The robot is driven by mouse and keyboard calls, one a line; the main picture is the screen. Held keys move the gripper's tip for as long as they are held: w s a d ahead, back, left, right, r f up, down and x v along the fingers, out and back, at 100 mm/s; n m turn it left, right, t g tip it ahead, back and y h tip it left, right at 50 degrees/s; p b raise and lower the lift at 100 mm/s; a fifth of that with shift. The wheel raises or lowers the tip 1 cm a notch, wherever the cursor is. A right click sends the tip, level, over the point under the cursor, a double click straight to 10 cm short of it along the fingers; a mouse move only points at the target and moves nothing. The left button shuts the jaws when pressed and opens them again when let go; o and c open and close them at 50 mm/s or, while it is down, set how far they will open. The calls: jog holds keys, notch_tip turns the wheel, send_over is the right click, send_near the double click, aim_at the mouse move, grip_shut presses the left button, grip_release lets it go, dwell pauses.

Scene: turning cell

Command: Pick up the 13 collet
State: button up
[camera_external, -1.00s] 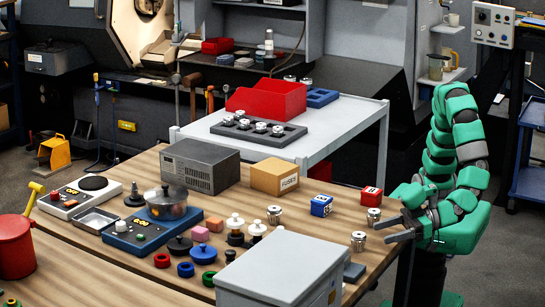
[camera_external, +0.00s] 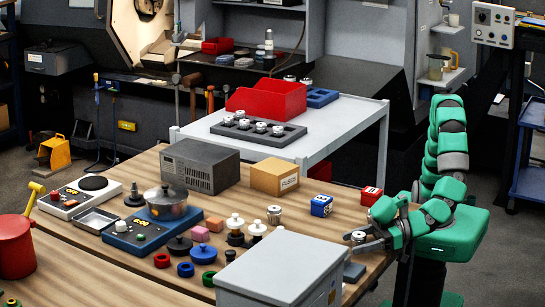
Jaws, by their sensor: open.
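Several small silver collets are in view, and their size marks are too small to read, so I cannot tell which is the 13. One collet (camera_external: 358,237) is at the right end of the wooden bench, right at my gripper (camera_external: 362,240). My gripper is open, with its fingers low around or beside that collet; I cannot tell whether they touch it. Another collet, seen earlier just behind it, is now mostly or fully hidden by my gripper and wrist. A third collet (camera_external: 274,214) stands farther left on the bench.
A grey box (camera_external: 280,265) stands at the front, with a dark block (camera_external: 354,271) beside it. A dark rack (camera_external: 260,138) of collets is on the grey trolley (camera_external: 340,125).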

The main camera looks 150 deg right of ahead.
jog(key=c, duration=1.1)
